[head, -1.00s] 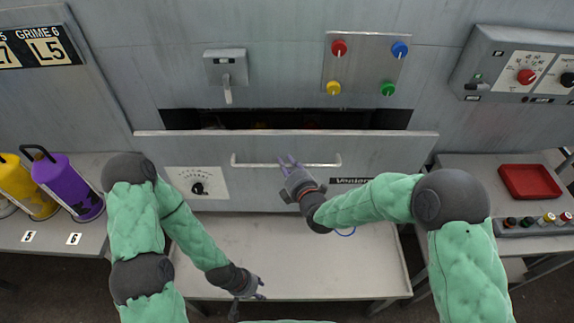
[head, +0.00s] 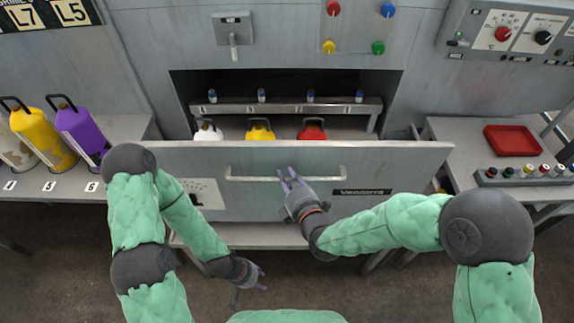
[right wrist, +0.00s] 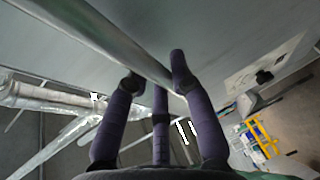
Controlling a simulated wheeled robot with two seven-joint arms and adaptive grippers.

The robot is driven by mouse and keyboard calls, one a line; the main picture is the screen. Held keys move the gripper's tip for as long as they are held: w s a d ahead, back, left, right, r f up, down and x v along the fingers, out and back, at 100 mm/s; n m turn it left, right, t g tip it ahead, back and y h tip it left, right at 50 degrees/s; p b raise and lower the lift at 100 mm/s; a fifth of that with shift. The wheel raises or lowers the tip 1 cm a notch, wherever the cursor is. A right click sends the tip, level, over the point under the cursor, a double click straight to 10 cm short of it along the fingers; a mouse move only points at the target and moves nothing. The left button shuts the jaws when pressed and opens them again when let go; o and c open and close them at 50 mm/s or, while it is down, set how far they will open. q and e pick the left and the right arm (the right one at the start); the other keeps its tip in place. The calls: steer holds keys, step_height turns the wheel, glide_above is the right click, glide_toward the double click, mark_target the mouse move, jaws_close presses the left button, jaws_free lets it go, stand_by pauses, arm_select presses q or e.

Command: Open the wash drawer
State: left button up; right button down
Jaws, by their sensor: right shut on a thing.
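The wash drawer (head: 400,165) is a grey metal front with a long pale bar handle (head: 240,174). It stands pulled out from the machine, and a dark opening shows behind it. My right gripper (head: 287,180) is at the middle of the handle, its purple fingers shut on the bar. In the right wrist view the handle (right wrist: 120,45) runs diagonally between the fingers. My left gripper (head: 262,278) hangs low in front of the table, away from the drawer; its finger opening is too small to tell.
White, yellow (head: 260,130) and red (head: 312,130) handled containers stand inside the opening. Purple (head: 82,135) and yellow (head: 42,138) canisters stand on the left bench. A red tray (head: 511,140) lies on the right bench. A lever (head: 234,45) and coloured knobs are above the drawer.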

steer(key=shift+s+f, duration=0.1)
steer(key=shift+s, duration=1.4)
steer(key=c, duration=1)
jaws_free()
steer(key=shift+c, duration=0.2)
steer(key=v, duration=1.2)
